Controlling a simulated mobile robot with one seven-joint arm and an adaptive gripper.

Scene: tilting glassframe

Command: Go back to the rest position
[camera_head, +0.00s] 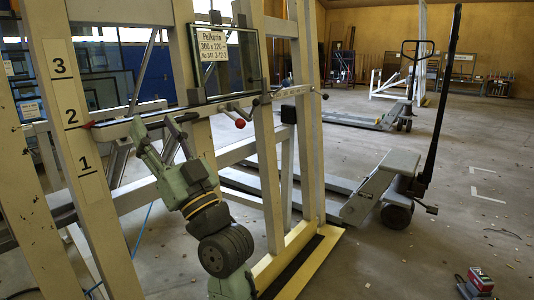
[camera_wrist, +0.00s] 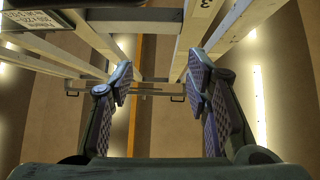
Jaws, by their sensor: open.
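My gripper (camera_head: 156,124) is raised in front of the pale frame's (camera_head: 62,92) numbered left post, a little right of the "2" and "1" marks. In the wrist view my gripper (camera_wrist: 161,78) is open, with two purple-grey padded fingers wide apart and nothing between them. Part of the frame's beams (camera_wrist: 160,19) shows beyond the fingers. I cannot tell whether a fingertip touches the frame's crossbar.
A red ball knob (camera_head: 240,123) on a lever sticks out right of my gripper. A grey pallet truck (camera_head: 385,180) stands right of the frame, its forks reaching toward it. Another pallet truck (camera_head: 380,118) is farther back. A red-and-grey device (camera_head: 479,282) lies on the floor. Floor at right is mostly clear.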

